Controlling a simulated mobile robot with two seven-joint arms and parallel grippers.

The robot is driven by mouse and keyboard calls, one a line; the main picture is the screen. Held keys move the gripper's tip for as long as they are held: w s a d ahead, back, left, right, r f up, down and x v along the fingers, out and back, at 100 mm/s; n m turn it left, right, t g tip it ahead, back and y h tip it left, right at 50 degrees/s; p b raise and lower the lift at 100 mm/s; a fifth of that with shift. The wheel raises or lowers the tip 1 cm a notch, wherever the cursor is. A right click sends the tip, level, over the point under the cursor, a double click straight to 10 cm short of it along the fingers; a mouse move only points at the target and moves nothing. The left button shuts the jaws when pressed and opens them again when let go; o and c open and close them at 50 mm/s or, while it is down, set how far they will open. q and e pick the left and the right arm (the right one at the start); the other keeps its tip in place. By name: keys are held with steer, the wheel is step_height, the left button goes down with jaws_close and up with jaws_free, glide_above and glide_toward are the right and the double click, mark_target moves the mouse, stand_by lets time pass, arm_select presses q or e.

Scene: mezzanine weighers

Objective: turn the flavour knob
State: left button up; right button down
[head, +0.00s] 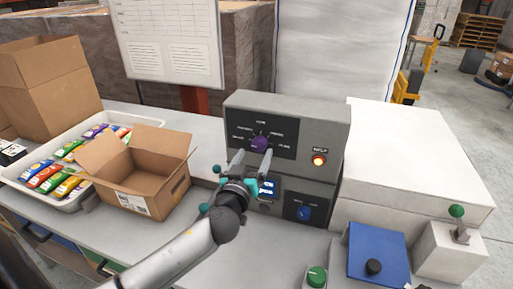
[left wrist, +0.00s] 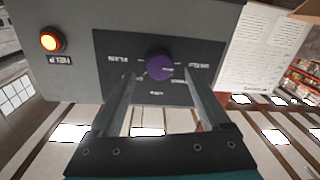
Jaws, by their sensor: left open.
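The purple flavour knob (head: 259,144) sits on the dark upper panel of a grey control box (head: 343,130), with small white labels around it. It also shows in the left wrist view (left wrist: 160,65), between my two fingers. My left gripper (head: 252,157) is open and empty, pointing at the panel. Its tips (left wrist: 159,76) lie on either side of the knob in the wrist view, slightly below it in the picture. I cannot tell whether they touch it. My right gripper is not in view.
An orange HELP light (head: 319,160) and a blue knob (head: 304,212) are on the same box. An open cardboard box (head: 150,205) and a white tray (head: 22,186) of colourful packets stand at left. A blue plate (head: 378,250) and green button (head: 316,276) are at right.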

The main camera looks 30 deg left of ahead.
mark_target(258, 147)
arm_select(q)
steer(key=shift+x, duration=1.6)
jaws_close()
